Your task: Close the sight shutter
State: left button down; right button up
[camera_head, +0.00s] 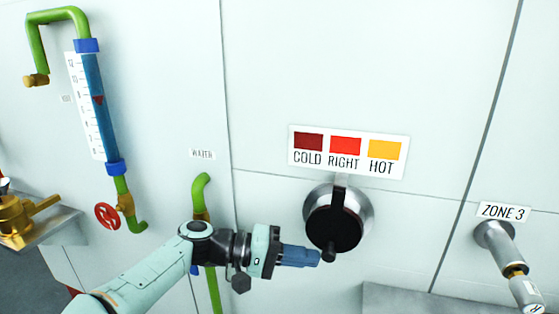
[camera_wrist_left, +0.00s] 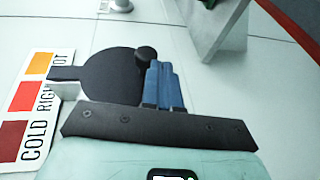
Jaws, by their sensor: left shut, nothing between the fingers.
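The sight shutter (camera_head: 333,229) is a black round plate hanging from a narrow arm below the colour sign. It lies in front of a round metal sight port (camera_head: 366,206), whose rim shows at the top and right. A black knob (camera_head: 329,256) stands at the shutter's lower edge. My left gripper (camera_head: 318,258) is shut and empty, its blue fingertips just left of the knob. The left wrist view shows the shutter (camera_wrist_left: 112,78), the knob (camera_wrist_left: 146,54) and the blue fingers (camera_wrist_left: 160,78) close beside it; I cannot tell whether they touch. My right gripper is not in view.
The sign (camera_head: 348,151) reads COLD, RIGHT, HOT. A metal fitting (camera_head: 500,243) under the ZONE 3 label juts out at right. A grey ledge (camera_head: 400,298) lies below the port. A green pipe (camera_head: 202,190) and a gauge with a red valve wheel (camera_head: 108,216) are left.

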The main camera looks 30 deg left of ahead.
pick_arm(q)
jog(key=shift+d+f, duration=0.1)
jog(key=shift+d, duration=0.15)
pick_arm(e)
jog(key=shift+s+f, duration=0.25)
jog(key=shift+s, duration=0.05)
pick_arm(q)
jog(key=p+v, duration=0.1)
jog(key=v, duration=1.2)
jog(key=shift+a+p, duration=0.25)
jog(key=shift+p, duration=0.15)
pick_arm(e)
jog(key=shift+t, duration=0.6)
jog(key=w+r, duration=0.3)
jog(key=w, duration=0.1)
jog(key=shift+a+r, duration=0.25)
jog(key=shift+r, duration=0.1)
